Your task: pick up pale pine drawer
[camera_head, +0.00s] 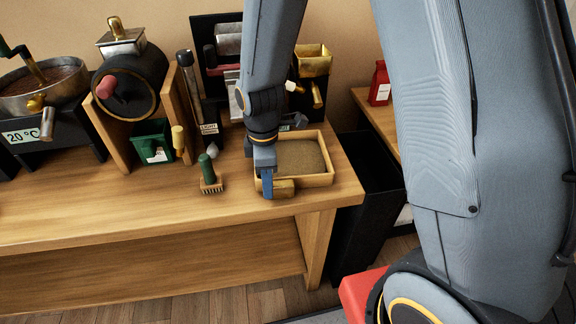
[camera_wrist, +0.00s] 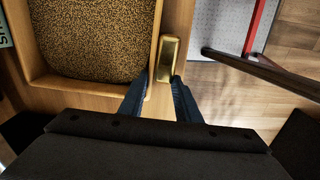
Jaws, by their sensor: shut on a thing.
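The pale pine drawer (camera_head: 326,178) sits on the wooden bench near its right front corner. It is an open-topped box holding brown granular material, which also shows in the wrist view beside the drawer's rim (camera_wrist: 155,45). A brass-coloured handle (camera_head: 284,188) sticks out at its front. My gripper (camera_head: 266,186) points down at the drawer's front left. In the wrist view my two dark fingers (camera_wrist: 161,88) are closed around the brass handle (camera_wrist: 168,55). Part of the drawer's left side is hidden behind my gripper and wrist.
A small brush with a green handle (camera_head: 208,171) stands left of the drawer. A green bin (camera_head: 152,141), a dark roasting drum (camera_head: 131,82) and a pan (camera_head: 45,88) stand further left. A black bin (camera_head: 367,200) stands right of the bench (camera_head: 150,207). The front of the bench top is clear.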

